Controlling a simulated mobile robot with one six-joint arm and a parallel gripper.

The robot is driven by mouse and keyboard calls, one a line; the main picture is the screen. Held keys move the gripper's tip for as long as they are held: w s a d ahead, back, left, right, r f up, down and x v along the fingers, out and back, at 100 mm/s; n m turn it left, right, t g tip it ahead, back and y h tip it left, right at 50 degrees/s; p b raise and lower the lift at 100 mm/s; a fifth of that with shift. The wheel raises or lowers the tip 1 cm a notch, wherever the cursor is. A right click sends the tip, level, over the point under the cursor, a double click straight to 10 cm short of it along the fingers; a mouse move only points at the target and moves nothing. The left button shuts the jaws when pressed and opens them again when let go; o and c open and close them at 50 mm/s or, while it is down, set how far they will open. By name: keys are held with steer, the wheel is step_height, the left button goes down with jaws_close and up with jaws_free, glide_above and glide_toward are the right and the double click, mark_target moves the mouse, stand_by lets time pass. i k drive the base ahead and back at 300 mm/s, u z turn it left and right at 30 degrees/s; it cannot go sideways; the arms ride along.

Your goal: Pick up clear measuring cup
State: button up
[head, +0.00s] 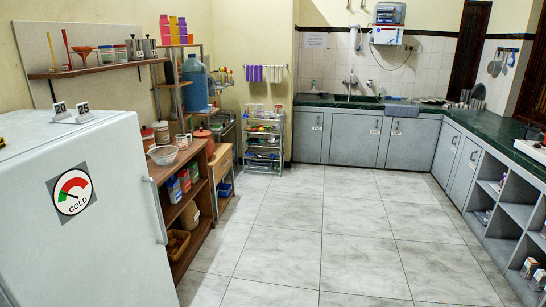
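A small, pale cup with a handle (183,141), which may be the clear measuring cup, stands on top of the low wooden shelf (203,160) at the left. It is too small to tell whether it is clear or has markings. A pale, shallow bowl or strainer (162,155) sits nearer on the same shelf top. My gripper is not in view.
A white fridge (100,210) fills the near left and partly hides the shelf. A wire rack (264,140) stands at the back. Grey cabinets with a dark green counter (440,112) line the back and right. The tiled floor (320,235) is clear.

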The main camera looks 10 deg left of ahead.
mark_target(182, 139)
steer(key=u, duration=0.3)
steer(key=i, duration=0.8)
steer(key=u, duration=0.7)
steer(key=i, duration=0.75)
steer(key=u, duration=0.4)
